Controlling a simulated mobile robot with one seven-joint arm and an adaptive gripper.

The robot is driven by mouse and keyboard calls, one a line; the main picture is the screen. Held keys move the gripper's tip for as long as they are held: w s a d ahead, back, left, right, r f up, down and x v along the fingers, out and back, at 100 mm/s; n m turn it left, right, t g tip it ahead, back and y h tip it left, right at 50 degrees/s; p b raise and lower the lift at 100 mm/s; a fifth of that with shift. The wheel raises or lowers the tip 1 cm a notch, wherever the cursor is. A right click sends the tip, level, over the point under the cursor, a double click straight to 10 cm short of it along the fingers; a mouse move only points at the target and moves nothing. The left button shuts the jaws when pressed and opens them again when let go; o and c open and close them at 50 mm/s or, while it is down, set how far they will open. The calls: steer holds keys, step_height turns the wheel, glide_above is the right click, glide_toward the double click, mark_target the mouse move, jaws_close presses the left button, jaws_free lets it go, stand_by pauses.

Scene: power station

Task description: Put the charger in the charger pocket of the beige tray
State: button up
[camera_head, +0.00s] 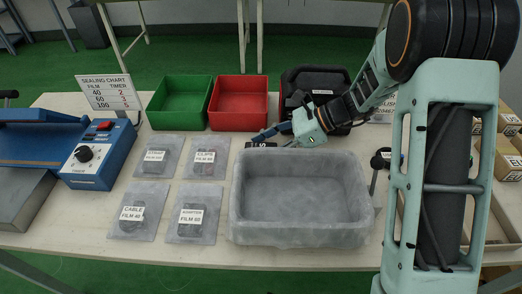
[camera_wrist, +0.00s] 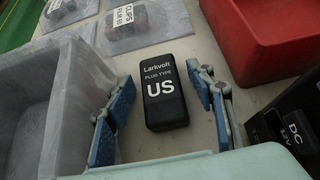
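A black block (camera_wrist: 163,90) labelled "Larkvolt PLUG TYPE US", which looks like the charger, lies on the table just behind the grey bin. It also shows, partly hidden, in the head view (camera_head: 262,144). My gripper (camera_wrist: 163,112) is open, with one blue-padded finger on each side of the block's near end and gaps on both sides. In the head view my gripper (camera_head: 272,135) is low over the table behind the bin. A shallow beige tray (camera_head: 478,246) is at the right, mostly hidden by my arm, so its pockets cannot be made out.
The grey bin (camera_head: 300,235) stands close to my gripper. Red (camera_head: 240,120) and green (camera_head: 160,122) bins and a black case (camera_head: 318,78) stand at the back. Several labelled pouches (camera_head: 133,225) lie left. A blue sealer (camera_head: 95,155) is far left; cardboard boxes (camera_head: 508,165) are right.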

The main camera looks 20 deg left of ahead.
jaws_close()
